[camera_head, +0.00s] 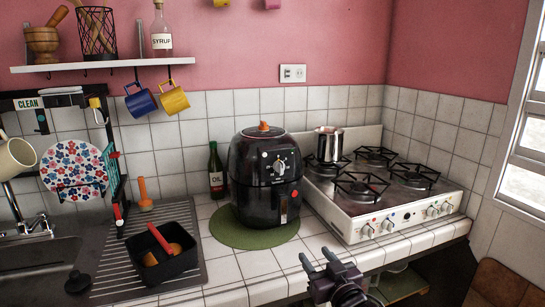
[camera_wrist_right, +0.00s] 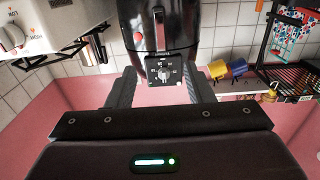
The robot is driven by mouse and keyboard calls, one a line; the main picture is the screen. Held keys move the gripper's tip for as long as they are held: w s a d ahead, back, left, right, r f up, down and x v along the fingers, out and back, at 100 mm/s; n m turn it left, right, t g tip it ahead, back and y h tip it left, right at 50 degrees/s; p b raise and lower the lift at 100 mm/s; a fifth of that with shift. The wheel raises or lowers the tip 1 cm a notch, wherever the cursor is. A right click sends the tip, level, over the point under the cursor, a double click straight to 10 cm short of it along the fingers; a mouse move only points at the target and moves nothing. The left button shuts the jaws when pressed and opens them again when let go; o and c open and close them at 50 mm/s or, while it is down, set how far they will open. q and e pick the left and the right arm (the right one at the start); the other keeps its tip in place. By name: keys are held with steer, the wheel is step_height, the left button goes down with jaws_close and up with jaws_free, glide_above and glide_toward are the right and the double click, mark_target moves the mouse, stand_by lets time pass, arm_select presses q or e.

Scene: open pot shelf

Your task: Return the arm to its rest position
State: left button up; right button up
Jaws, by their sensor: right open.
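My right gripper (camera_head: 317,257) is in the lower middle of the head view, above the front edge of the tiled counter. Its two fingers are apart with nothing between them. In the right wrist view both fingers (camera_wrist_right: 160,82) show spread, with the black air fryer (camera_wrist_right: 158,30) beyond them, apart from the fingertips. In the head view the air fryer (camera_head: 265,175) stands upright on a green round mat (camera_head: 262,238), behind and left of the gripper. My left gripper is not in view.
A white gas stove (camera_head: 400,218) with a metal pot (camera_head: 328,144) stands right of the air fryer. An oil bottle (camera_head: 216,172), a black bin (camera_head: 165,265) and the sink (camera_head: 40,265) are left. An open shelf (camera_head: 402,283) is below the counter, right of the gripper.

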steer(key=s+d+f+m+g+h, duration=0.1)
steer(key=s+d+f+g+h, duration=0.1)
steer(key=f, duration=1)
steer(key=s+d+f+g+h, duration=0.1)
steer(key=d+f+g, duration=0.1)
steer(key=f, duration=1.1)
steer(key=s+d+f+g+h, duration=0.1)
steer(key=s+d+f+g, duration=0.1)
steer(key=s+f, duration=0.45)
steer(key=s+d+f+g, duration=0.1)
steer(key=s+f+g, duration=0.15)
steer(key=f, duration=0.65)
steer(key=s+d+f+g+h, duration=0.1)
steer(key=s+d+f+g, duration=0.1)
steer(key=s+f, duration=0.7)
steer(key=s+d+f+g, duration=0.1)
steer(key=s+f+g, duration=0.1)
steer(key=s+f, duration=0.75)
steer(key=s+d+f+g, duration=0.1)
steer(key=s+f, duration=0.1)
steer(key=s, duration=0.9)
steer(key=s+d+f+g+h, duration=0.1)
steer(key=s+f+g, duration=0.1)
steer(key=s, duration=0.9)
steer(key=shift+s+m, duration=0.3)
steer(key=shift+s, duration=0.1)
steer(key=shift+f+g, duration=0.1)
steer(key=shift+g, duration=0.15)
